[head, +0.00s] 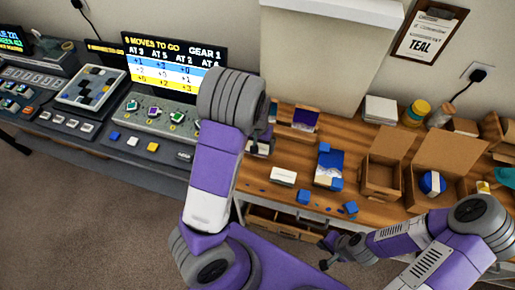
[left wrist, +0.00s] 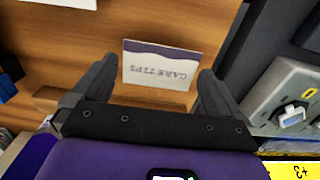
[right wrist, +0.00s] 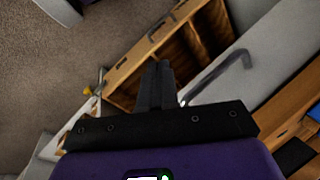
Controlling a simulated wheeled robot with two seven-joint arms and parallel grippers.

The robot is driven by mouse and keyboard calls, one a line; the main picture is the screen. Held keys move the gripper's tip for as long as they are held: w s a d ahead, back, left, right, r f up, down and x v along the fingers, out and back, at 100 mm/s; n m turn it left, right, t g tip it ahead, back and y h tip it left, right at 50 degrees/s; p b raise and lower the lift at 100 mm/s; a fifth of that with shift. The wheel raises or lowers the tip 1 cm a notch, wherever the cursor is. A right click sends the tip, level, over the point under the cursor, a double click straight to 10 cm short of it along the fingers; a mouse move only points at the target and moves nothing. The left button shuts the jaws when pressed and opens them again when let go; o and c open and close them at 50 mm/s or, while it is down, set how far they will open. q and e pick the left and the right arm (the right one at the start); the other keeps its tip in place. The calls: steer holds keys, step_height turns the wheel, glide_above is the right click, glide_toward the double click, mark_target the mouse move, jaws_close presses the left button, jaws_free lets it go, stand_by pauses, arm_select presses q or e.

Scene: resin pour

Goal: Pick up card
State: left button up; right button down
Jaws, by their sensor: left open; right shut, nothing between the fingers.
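A white card (left wrist: 158,68) with a purple band, printed "CARE TIPS", stands near the wooden surface in the left wrist view. It reads upside down there. My left gripper (left wrist: 155,80) is open, with one finger on each side of the card and visible gaps between; I cannot tell how deep the card sits between them. In the head view the left gripper (head: 264,136) is mostly hidden behind my own wrist, over the back left of the wooden table. My right gripper (head: 330,256) is shut and empty in front of the table; its closed fingers (right wrist: 155,85) show in the right wrist view.
The wooden table (head: 255,183) bears a white block (head: 284,176), a blue-and-white packet (head: 329,165), several blue pieces and an open cardboard box (head: 382,180). A grey console (head: 160,118) stands to the left. An open drawer (right wrist: 165,55) lies beyond the right gripper.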

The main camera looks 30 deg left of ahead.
arm_select(q)
steer(key=shift+f, duration=0.25)
steer(key=shift+c, duration=0.5)
steer(key=c, duration=0.4)
